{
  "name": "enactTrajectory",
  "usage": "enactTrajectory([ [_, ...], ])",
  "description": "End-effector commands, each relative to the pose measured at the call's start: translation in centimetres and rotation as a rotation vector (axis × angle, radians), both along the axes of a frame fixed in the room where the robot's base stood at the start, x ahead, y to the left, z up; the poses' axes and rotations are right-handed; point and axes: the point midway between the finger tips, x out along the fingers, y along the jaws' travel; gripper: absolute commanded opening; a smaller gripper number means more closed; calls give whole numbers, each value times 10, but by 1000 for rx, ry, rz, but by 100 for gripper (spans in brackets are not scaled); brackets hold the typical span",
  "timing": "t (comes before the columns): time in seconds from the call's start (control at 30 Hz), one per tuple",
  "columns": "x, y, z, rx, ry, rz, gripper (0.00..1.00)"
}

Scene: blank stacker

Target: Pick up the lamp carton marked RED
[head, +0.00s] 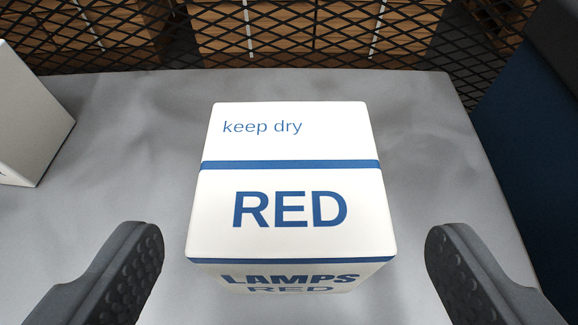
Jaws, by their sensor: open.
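The lamp carton marked RED (290,180) is a white box with blue bands, standing on a grey surface in the middle of the head view. Its top reads "keep dry" and "RED", and its near face reads "LAMPS" and "RED". My gripper (292,262) is open, with one dark padded finger to the left of the carton and one to the right. There is a gap between each finger and the carton, and nothing is between the pads except the near part of the carton in the picture.
Another white box (25,125) stands at the left edge, partly cut off. A black mesh (330,35) runs behind the grey surface (420,120), with wooden crates beyond it. A dark blue object (535,150) rises along the right edge. The surface around the carton is clear.

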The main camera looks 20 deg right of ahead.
Motion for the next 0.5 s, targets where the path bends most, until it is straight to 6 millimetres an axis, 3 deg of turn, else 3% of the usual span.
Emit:
enactTrajectory([
  [0.17, 7, -3, -3, -1, 1, 0, 81],
  [0.5, 43, -14, -19, -1, -1, -1, 81],
])
